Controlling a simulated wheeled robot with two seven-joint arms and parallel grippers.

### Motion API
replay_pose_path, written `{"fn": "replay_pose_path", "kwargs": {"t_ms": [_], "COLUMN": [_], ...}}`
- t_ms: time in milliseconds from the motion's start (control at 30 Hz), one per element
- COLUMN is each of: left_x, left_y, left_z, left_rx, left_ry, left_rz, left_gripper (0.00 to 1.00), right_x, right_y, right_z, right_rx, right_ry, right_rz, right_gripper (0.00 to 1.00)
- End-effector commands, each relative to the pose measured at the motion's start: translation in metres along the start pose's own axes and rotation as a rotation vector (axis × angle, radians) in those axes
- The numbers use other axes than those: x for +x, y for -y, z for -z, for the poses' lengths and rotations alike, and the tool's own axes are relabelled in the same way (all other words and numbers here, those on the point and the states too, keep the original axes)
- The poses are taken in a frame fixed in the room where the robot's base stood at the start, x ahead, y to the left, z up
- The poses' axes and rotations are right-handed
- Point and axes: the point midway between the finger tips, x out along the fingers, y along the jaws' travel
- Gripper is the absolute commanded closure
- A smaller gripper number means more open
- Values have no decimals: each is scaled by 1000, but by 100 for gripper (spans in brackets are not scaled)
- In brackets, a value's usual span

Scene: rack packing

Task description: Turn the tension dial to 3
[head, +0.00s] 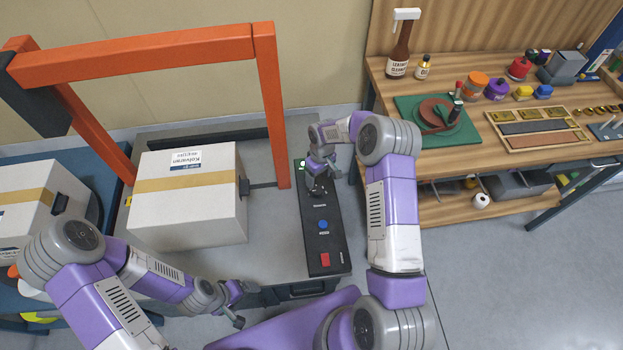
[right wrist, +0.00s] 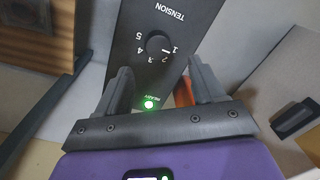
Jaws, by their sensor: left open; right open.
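My left gripper (head: 238,305) is open and empty at the lower left.
A green ready light (right wrist: 149,104) is lit on the panel. A blue button (head: 323,224) and a red button (head: 325,259) sit lower down. A taped box (head: 190,225) stands beneath the orange frame (head: 150,57). A wooden workbench (head: 470,165) with tools stands at the right.

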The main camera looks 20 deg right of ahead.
Motion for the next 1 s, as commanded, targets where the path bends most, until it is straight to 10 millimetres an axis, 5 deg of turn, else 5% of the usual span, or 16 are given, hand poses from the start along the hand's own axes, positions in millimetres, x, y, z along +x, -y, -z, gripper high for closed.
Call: {"fn": "replay_pose_path", "kwargs": {"t_ms": [533, 900, 1000], "left_x": [11, 11, 11], "left_y": [4, 4, 4], "left_z": [1, 1, 1], "left_rx": [1, 1, 1], "left_ry": [-1, -1, -1], "left_rz": [0, 0, 0], "left_gripper": [11, 11, 11], "right_x": [66, 73, 73], "right_y": [-4, -4, -4], "right_z": [1, 1, 1], "right_rx": [-2, -1, -1], "right_ry": [4, 2, 2], "right_rz": [-8, -8, -8], "right_gripper": [32, 32, 44]}}
